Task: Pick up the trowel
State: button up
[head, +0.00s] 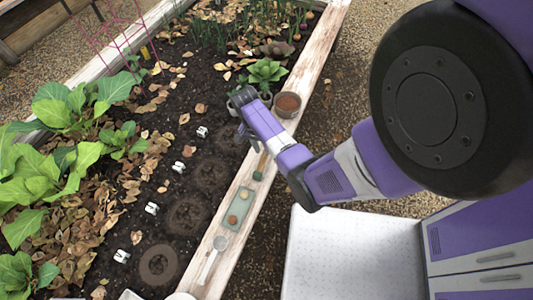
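A small tool (259,171) with a tan shaft and a dark green end lies on the white wooden edge of the bed, just below my arm. It may be the trowel, but it is small and my arm may hide part of it. A pale, long-handled tool with a round head (211,260) lies lower on the same edge; I cannot tell if it is a scoop. My gripper (243,130) hangs over the soil beside the edge, above and left of the green-ended tool. Its fingers are dark and small, so their opening is unclear.
A green tray (238,208) with small round items lies between the two tools. A pot of soil (287,104) and a potted succulent (266,73) stand near my gripper. Leafy plants (60,110) fill the bed's left; small white markers (152,208) stand in the soil.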

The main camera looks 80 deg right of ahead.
aim_at(264, 154)
jog(key=f, duration=0.2)
jog(key=s+f+b, duration=0.1)
jog(key=f, duration=0.2)
jog(key=shift+a, duration=0.2)
jog(key=shift+r, duration=0.1)
jog(key=shift+c, duration=0.4)
grip_shut()
jog(key=shift+r, duration=0.1)
notch_tip(264, 154, up, 20)
jog(key=p, duration=0.5)
